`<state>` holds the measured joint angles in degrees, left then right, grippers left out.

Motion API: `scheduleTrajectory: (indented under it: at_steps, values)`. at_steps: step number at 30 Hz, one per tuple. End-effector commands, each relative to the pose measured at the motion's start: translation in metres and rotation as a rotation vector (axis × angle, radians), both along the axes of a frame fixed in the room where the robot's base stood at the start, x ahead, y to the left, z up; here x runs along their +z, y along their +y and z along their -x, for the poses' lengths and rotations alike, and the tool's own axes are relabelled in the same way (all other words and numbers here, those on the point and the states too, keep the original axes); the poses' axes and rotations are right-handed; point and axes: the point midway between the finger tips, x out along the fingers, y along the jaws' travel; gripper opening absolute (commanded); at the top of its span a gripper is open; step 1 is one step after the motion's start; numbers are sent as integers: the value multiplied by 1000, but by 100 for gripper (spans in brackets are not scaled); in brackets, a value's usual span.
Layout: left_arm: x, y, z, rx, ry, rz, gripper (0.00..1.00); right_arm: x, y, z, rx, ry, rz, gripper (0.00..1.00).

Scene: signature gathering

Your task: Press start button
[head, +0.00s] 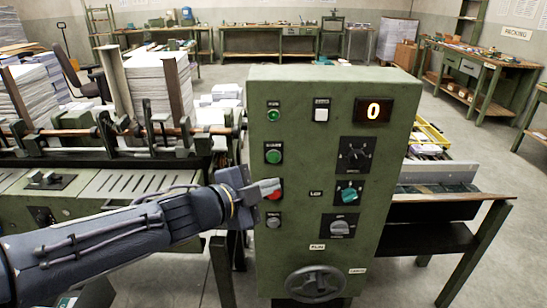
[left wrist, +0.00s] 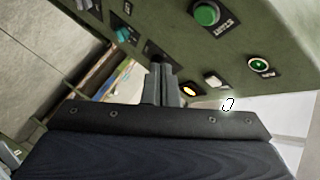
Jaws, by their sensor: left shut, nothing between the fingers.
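The start button (head: 274,156) is a round green button in the left column of the green control panel (head: 300,265). In the left wrist view the green button (left wrist: 207,14) sits at the top, beside a label reading START. My left gripper (head: 268,187) is shut and empty. In the head view its fingertips lie over the red button (head: 276,194), below the green one, and partly hide it; I cannot tell whether they touch the panel. In the left wrist view the closed fingers (left wrist: 162,84) are apart from the green button. My right gripper is not in view.
A green lamp (head: 273,115) and a white switch (head: 321,114) are above the start button. The display (head: 374,110) reads 0. Knobs (head: 348,192) and a handwheel (head: 316,283) are to the right and below. A machine with paper stacks (head: 160,85) stands left.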

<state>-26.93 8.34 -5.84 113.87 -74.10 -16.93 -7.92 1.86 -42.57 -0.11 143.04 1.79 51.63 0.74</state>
Motion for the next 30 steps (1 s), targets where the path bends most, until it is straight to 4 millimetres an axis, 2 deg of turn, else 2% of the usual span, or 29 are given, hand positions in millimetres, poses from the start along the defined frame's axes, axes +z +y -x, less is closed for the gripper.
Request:
scheduleTrajectory:
  at_steps: [9, 15, 30]
  values:
    - [1, 1, -46, 3, 4, -2, 0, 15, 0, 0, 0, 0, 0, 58]
    - [1, 1, -64, 1, 2, -1, 0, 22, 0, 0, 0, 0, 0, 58]
    - [0, 0, -70, 1, 1, 0, 0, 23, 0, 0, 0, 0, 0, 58]
